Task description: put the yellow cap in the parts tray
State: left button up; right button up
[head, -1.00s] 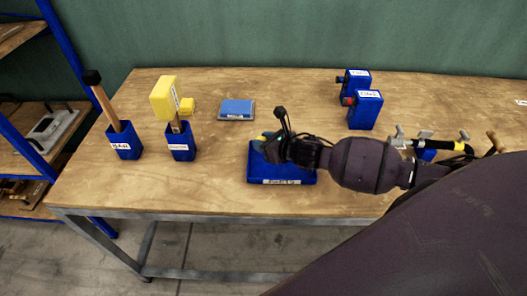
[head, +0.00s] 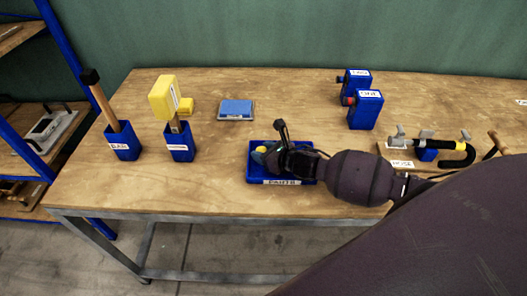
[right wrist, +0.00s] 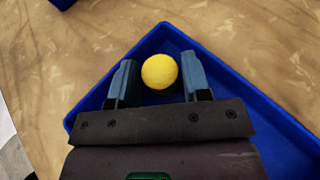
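The parts tray is a shallow blue tray (head: 315,176) with a white label on its front, near the middle of the table; its rim also shows in the right wrist view (right wrist: 235,85). The round yellow cap (right wrist: 159,71) is inside the tray's outline, near a corner, and shows as a small yellow patch in the head view (head: 259,154). My right gripper (right wrist: 159,65) is down at the tray with one finger on each side of the cap. Narrow gaps show beside the cap, so the fingers look open. My left gripper is not in view.
Blue boxes (head: 365,109) and a clamp (head: 457,153) are at right. Front-left table is clear.

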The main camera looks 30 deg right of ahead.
jog(key=shift+r, duration=0.2)
jog(key=p+v, duration=0.1)
jog(key=v, duration=1)
jog(key=shift+s+d+r, duration=0.1)
jog(key=shift+s, duration=0.3)
jog(key=shift+s+r, duration=0.1)
